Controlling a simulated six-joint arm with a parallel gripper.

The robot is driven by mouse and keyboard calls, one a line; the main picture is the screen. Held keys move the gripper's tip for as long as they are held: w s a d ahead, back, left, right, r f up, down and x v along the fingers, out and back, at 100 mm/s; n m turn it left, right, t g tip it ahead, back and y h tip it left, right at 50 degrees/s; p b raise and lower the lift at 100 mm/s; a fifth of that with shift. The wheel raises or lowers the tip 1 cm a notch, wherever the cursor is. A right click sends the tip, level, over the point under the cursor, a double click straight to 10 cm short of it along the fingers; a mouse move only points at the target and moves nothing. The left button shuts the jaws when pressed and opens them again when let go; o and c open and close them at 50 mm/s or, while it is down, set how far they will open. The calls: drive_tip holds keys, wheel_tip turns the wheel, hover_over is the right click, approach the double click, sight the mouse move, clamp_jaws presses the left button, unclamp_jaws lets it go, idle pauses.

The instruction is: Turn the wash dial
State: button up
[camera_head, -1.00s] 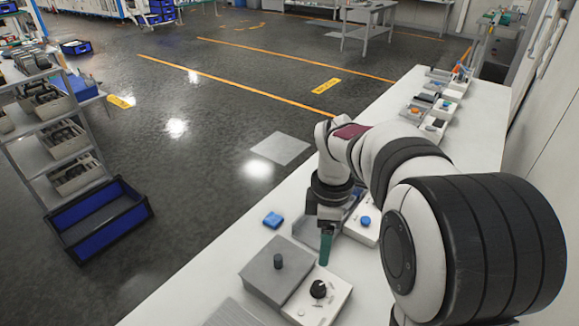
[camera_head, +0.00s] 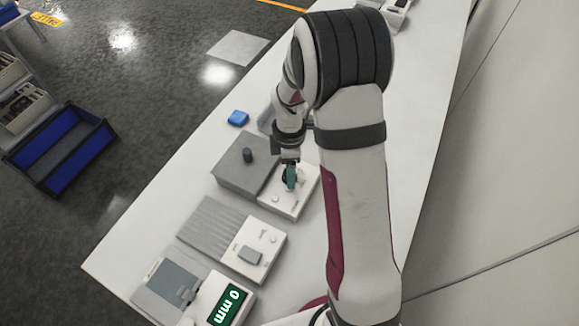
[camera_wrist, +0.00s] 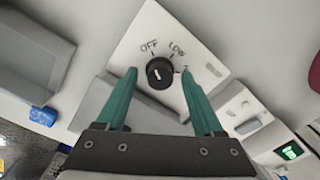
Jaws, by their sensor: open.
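A round black dial (camera_wrist: 160,72) with a short white mark sits on a white panel (camera_wrist: 193,62) in the wrist view. OFF and LOW are printed around it, with a third label partly hidden by a finger. My gripper (camera_wrist: 160,74) is open, its two teal fingers apart on either side of the dial. Whether they touch it is not clear. In the head view my gripper (camera_head: 290,178) points down over the white panel (camera_head: 297,203) and mostly hides the dial. A grey box (camera_head: 232,168) with a dark peg adjoins the panel on the left.
A ribbed grey unit with a white panel (camera_head: 248,262) and a unit with a green "0 mm" display (camera_head: 228,305) stand nearer. A small blue block (camera_head: 238,118) lies beyond the grey box. Bare white bench (camera_head: 150,235) runs along the left edge.

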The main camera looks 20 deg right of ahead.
clamp_jaws()
idle(0.3)
drive_tip(key=shift+m, duration=0.3)
drive_tip(key=m, duration=0.4)
drive_tip(key=shift+m, duration=0.4)
drive_tip(key=m, duration=1.2)
drive_tip(key=shift+m, duration=0.3)
drive_tip(key=m, duration=0.5)
drive_tip(key=shift+m, duration=0.4)
